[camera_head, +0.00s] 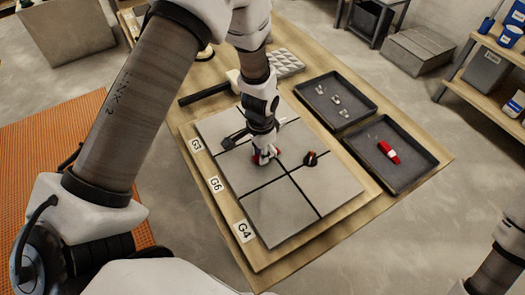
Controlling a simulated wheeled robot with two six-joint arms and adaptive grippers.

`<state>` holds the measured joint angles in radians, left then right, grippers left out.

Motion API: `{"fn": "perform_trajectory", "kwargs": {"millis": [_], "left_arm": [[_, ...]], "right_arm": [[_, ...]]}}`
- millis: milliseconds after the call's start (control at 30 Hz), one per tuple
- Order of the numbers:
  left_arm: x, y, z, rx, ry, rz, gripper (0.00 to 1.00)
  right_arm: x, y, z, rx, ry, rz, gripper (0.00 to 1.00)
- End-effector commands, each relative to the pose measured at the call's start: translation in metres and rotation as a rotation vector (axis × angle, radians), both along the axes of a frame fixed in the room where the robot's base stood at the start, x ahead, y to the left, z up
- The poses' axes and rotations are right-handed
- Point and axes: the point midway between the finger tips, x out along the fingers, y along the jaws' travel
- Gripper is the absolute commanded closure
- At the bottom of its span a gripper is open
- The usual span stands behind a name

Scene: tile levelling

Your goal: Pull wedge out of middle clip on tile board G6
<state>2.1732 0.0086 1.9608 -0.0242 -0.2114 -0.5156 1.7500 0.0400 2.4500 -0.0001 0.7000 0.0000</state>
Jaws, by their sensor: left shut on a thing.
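The tile board (233,205) carries large grey tiles with dark joints between them. Labels G3 (195,145), G6 (215,185) and G4 (244,230) stand along its left edge. My left gripper (265,157) points down at the middle of the board and is shut on a red wedge (262,160), which it largely covers. The clip there is hidden, so I cannot tell how far the wedge sits in it. My right gripper is out of view.
A dark tray (352,119) with several small pale clips (337,100) lies at the back right. The wooden table's (440,160) right edge is clear. A shelf (485,90) stands at far right.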

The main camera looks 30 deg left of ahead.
Motion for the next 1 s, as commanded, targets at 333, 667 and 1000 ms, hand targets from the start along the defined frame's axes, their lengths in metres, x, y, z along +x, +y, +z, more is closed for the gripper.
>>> {"fn": "perform_trajectory", "kwargs": {"millis": [333, 667, 1000], "left_arm": [[-0.009, 0.005, -0.001, 0.002, 0.005, 0.001, 1.0], [-0.022, 0.012, 0.0, -0.001, 0.004, 0.001, 1.0], [-0.031, 0.019, -0.001, 0.0, 0.001, 0.002, 1.0]], "right_arm": [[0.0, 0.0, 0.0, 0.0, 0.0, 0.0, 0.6], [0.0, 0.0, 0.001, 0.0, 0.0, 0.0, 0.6], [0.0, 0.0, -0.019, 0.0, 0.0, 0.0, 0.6]]}}
